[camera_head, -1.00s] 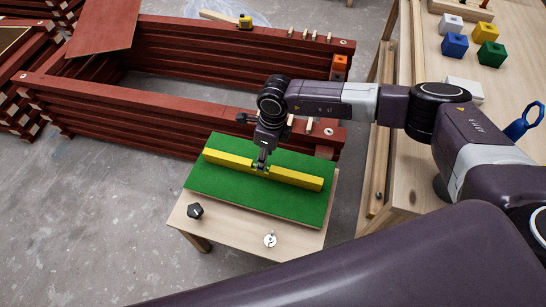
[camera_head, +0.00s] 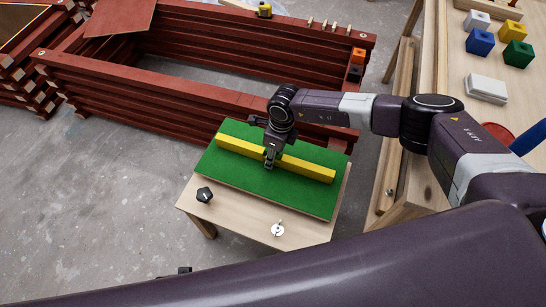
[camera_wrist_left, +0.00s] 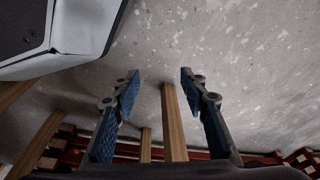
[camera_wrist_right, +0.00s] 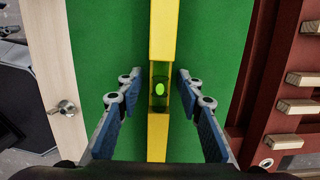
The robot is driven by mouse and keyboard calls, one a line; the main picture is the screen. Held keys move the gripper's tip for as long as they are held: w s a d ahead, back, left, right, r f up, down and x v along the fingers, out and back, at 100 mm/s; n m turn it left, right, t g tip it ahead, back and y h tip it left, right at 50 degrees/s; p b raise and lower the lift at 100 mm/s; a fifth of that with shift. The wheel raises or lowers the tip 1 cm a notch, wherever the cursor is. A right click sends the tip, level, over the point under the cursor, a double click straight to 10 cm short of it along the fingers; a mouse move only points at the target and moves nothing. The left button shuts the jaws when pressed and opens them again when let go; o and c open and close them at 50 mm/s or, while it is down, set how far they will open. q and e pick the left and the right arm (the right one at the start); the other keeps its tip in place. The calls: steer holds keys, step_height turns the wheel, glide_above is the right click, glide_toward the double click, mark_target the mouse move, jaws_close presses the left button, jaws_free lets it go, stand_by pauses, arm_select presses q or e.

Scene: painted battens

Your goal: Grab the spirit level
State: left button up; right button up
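The spirit level (camera_head: 305,167) is a long yellow bar with a green vial in its middle. It lies on a green board (camera_head: 235,180) on a small wooden table. My right gripper (camera_head: 268,165) is over the level's middle. In the right wrist view, the level (camera_wrist_right: 160,30) runs between the open fingers of that gripper (camera_wrist_right: 157,75), with a gap on each side, and the vial shows between the fingertips. My left gripper (camera_wrist_left: 160,75) is open and empty above the grey floor in the left wrist view.
A black knob (camera_head: 204,195) and a small metal piece (camera_head: 278,229) lie on the small table (camera_head: 250,222). Stacked red battens (camera_head: 190,88) stand behind it. A workbench (camera_head: 440,150) with coloured blocks is on the right. Wooden battens (camera_wrist_left: 173,125) show below my left gripper.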

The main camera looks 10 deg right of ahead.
jaws_close()
steer(key=shift+r, duration=0.1)
